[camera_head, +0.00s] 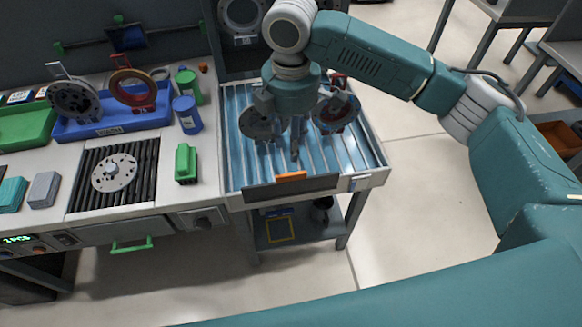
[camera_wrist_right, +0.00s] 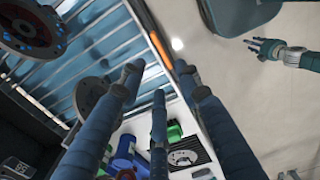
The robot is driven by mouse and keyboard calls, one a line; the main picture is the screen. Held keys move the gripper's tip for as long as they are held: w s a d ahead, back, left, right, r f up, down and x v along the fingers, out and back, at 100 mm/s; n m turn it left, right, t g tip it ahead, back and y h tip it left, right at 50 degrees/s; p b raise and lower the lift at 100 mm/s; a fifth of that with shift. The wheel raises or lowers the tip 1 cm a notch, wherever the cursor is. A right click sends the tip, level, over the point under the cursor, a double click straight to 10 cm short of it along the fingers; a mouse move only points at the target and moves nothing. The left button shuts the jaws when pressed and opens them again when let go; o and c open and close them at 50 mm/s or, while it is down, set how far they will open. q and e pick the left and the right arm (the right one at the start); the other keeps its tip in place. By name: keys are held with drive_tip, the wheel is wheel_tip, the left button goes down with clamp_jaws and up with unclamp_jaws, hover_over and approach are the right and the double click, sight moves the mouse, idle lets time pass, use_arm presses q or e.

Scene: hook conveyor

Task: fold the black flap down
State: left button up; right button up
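The black flap (camera_head: 310,186) is a dark panel along the front edge of the blue ribbed conveyor bed (camera_head: 352,150). It looks upright, with an orange tab (camera_head: 291,176) at its top edge. The tab also shows in the right wrist view (camera_wrist_right: 159,48). My right gripper (camera_head: 294,155) points down over the bed, behind the flap and apart from it. Its dark fingers are spread and empty in the wrist view (camera_wrist_right: 157,80). My left gripper (camera_wrist_right: 262,48) shows small in the wrist view, over the floor, fingers spread.
Round flanged parts (camera_head: 338,111) sit on or hang over the bed around my right gripper. On the counter to the left are a green part (camera_head: 186,163), a blue jar (camera_head: 187,115) and a blue tray (camera_head: 90,128). Floor in front is clear.

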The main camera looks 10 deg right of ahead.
drive_tip(key=p, duration=0.2)
approach(291, 183)
drive_tip(key=f, duration=0.3)
drive_tip(key=w+f, duration=0.1)
drive_tip(key=f, duration=0.1)
drive_tip(key=shift+d+f, duration=0.1)
drive_tip(key=shift+f, duration=0.1)
clamp_jaws()
